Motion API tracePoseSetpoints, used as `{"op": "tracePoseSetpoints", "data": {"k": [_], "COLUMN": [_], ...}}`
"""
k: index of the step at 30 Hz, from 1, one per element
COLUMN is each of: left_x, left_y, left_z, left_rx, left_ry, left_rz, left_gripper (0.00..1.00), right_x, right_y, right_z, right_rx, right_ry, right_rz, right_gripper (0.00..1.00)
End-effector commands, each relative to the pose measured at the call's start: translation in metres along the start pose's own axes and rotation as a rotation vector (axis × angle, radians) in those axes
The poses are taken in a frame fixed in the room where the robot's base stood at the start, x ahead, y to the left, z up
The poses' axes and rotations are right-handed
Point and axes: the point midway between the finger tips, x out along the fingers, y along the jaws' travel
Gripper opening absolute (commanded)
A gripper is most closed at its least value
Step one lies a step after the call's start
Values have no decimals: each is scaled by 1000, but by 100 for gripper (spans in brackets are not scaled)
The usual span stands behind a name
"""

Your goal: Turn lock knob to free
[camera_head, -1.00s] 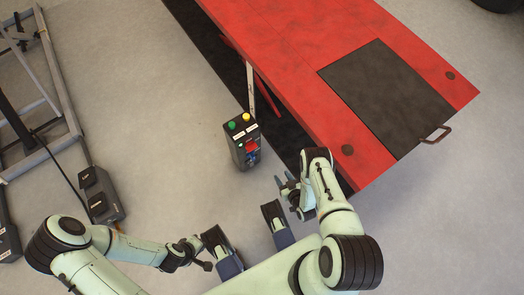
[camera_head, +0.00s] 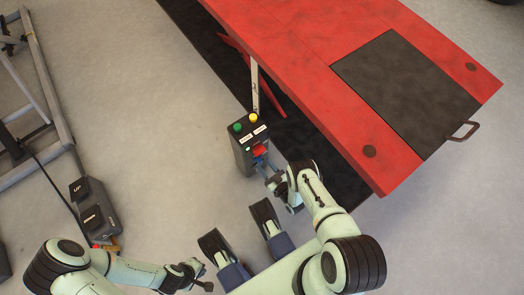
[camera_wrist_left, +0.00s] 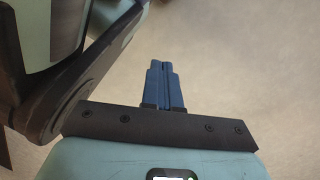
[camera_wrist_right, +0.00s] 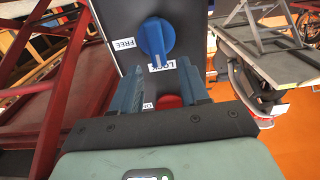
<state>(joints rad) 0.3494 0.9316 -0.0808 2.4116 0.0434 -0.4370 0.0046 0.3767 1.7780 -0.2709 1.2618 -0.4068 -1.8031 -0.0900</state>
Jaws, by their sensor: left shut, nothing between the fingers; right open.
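The lock knob (camera_wrist_right: 155,38) is blue and sits on the dark face of the control box (camera_head: 240,155). In the right wrist view its pointer is toward the LOCK label (camera_wrist_right: 162,66); the FREE label (camera_wrist_right: 123,43) is to the left. My right gripper (camera_wrist_right: 160,88) is open, its blue fingers spread just short of the knob, with nothing between them gripped. In the head view my right gripper (camera_head: 273,180) is at the box's front, and the knob is hard to make out there. My left gripper (camera_wrist_left: 161,70) is shut and empty, low over bare floor, away from the box.
A red lift platform (camera_head: 320,70) extends along the right of the box. The box's top has a green button (camera_head: 238,127) and a yellow button (camera_head: 253,117). A red control (camera_wrist_right: 168,101) shows between my right fingers. A dark pedal unit (camera_head: 95,210) lies at left; floor between is clear.

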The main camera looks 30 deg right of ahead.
Motion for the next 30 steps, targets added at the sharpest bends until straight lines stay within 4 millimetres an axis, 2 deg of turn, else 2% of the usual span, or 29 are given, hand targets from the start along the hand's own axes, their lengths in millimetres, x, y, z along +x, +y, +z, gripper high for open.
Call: {"op": "tracePoseSetpoints", "data": {"k": [1,6,16,20,21,30], "left_x": [4,7,8,8,8,8], "left_y": [-3,-8,-10,-10,-10,-10], "left_z": [4,11,12,12,12,12], "left_rx": [-5,-12,-14,-14,-13,-13], "left_ry": [-15,-42,-47,-47,-47,-47], "left_rz": [-6,-17,-20,-19,-19,-19], "left_gripper": [0,0,0,0,0,0], "right_x": [8,22,25,24,24,24], "right_y": [0,0,0,0,0,1], "right_z": [0,0,0,0,0,0], "right_rx": [-1,0,0,0,0,22], "right_ry": [4,1,0,0,0,0], "right_rz": [-1,1,1,1,1,1], "right_gripper": [45,45,45,2,0,0]}}
